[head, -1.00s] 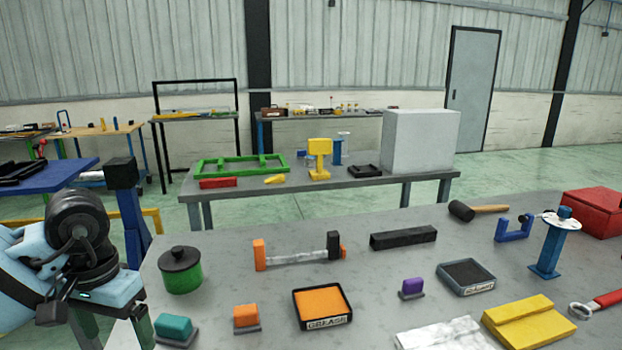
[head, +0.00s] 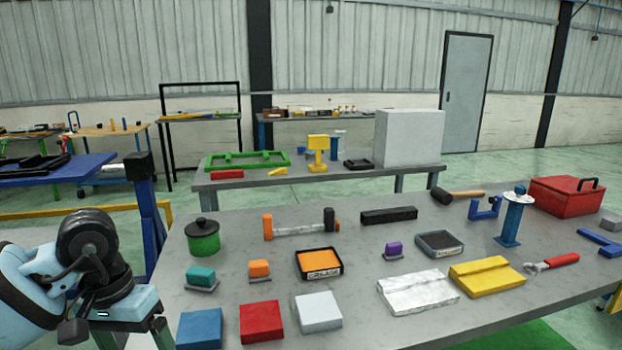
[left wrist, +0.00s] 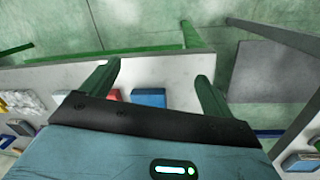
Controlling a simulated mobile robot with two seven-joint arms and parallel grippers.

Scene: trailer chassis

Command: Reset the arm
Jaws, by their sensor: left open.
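My left arm (head: 90,265) is folded at the left edge of the head view, beside the near grey table (head: 345,268). In the left wrist view my left gripper (left wrist: 157,78) is open, its two green fingers spread apart with nothing between them that I see held. A blue block (left wrist: 148,97) on the table shows beyond and between the fingers. I cannot make out the fingertips clearly in the head view. My right gripper is in neither view.
The near table holds a green pot (head: 203,240), an orange grease tray (head: 318,263), a red block (head: 262,322), a yellow block (head: 486,276) and a red toolbox (head: 567,197). A blue stand (head: 144,215) rises behind my arm. Green floor (head: 540,165) lies open at the back right.

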